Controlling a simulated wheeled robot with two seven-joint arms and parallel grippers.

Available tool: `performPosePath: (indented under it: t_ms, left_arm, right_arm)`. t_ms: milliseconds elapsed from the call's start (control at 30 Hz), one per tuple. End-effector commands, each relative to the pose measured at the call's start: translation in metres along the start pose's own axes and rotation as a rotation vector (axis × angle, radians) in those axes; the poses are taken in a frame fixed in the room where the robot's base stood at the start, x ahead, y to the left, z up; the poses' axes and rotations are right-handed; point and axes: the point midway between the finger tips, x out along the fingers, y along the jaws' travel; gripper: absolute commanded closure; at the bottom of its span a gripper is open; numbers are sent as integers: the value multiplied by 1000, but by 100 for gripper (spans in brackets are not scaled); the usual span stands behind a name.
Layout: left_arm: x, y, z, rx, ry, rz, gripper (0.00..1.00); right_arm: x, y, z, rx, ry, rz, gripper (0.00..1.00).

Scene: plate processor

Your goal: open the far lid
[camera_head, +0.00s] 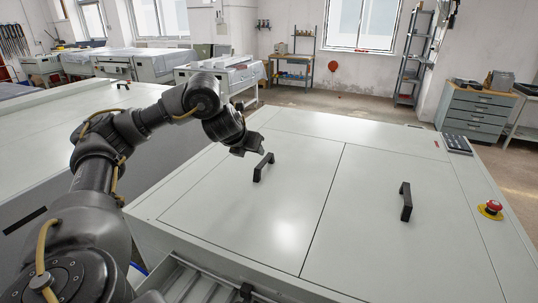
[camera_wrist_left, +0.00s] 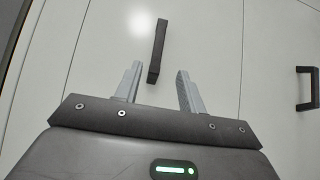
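The pale grey machine top has two flat lids side by side, a left lid (camera_head: 220,190) and a right lid (camera_head: 365,235), split by a dark seam. Both lie flush and look closed. The left lid has a black bar handle (camera_head: 263,167); the right lid has a similar handle (camera_head: 405,201). My left gripper (camera_head: 248,145) is just behind the left lid's handle in the head view. In the left wrist view the gripper (camera_wrist_left: 159,84) is open and empty, with a black handle (camera_wrist_left: 158,50) ahead between its fingers, not gripped. My right gripper is out of view.
A red emergency button (camera_head: 494,206) on a yellow base and a dark keypad (camera_head: 457,144) sit on the machine's right side. An open slotted bay (camera_head: 195,285) is at the near edge. Another pale machine (camera_head: 40,140) stands at left.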

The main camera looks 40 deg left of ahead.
Motion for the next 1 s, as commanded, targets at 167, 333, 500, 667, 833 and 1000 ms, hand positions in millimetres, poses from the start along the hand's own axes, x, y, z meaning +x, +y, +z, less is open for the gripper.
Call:
performPosePath:
  t_ms: [167,333,500,667,833,1000]
  left_arm:
    - [16,2,-5,-3,2,2,60]
    - [45,2,-5,-5,6,3,60]
    - [73,3,-1,-4,6,3,60]
    - [95,2,-1,-4,4,1,60]
    - [106,2,-1,-3,2,1,60]
    - [108,2,-1,-2,1,2,60]
  right_arm:
    - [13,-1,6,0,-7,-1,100]
    - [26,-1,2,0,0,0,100]
    - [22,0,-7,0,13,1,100]
    - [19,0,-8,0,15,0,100]
    - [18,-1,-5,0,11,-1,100]
    - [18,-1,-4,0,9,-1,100]
